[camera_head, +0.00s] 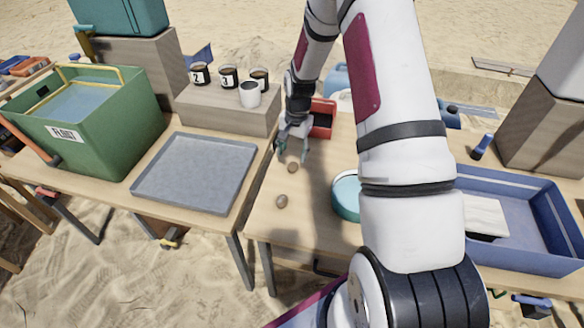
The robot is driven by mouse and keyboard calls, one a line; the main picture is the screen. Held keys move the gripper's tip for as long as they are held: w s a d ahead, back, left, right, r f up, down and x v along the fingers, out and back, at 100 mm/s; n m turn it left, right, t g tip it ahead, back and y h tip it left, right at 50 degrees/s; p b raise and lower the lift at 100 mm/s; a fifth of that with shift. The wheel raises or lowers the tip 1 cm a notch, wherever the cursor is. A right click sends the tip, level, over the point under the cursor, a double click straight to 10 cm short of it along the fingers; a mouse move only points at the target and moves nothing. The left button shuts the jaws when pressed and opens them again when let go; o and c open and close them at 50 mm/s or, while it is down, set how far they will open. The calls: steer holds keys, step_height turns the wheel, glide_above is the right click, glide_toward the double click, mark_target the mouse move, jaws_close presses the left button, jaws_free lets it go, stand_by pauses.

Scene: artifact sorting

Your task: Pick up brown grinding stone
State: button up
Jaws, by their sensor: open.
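Two small brown rounded objects lie on the wooden table in the head view: one is a brown stone (292,168) close below my gripper, the other a brown stone (281,201) nearer the table's front left. I cannot tell from their look which is the grinding stone. My gripper (293,154) points down above the table's left part. It is open, with nothing seen between its fingers. The nearer stone to it sits just in front of the fingers, apart from them as far as I can see.
A grey metal tray (195,172) lies on the left table beside a green FLOAT bin (128,135). Numbered jars (228,77) and a white cup (249,94) stand on a block behind. A teal round container (346,197) and a blue crate (530,258) are right. My arm hides the table's middle.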

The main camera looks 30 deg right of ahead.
mark_target(293, 167)
steer(key=shift+f, duration=2.85)
steer(key=c, duration=1.1)
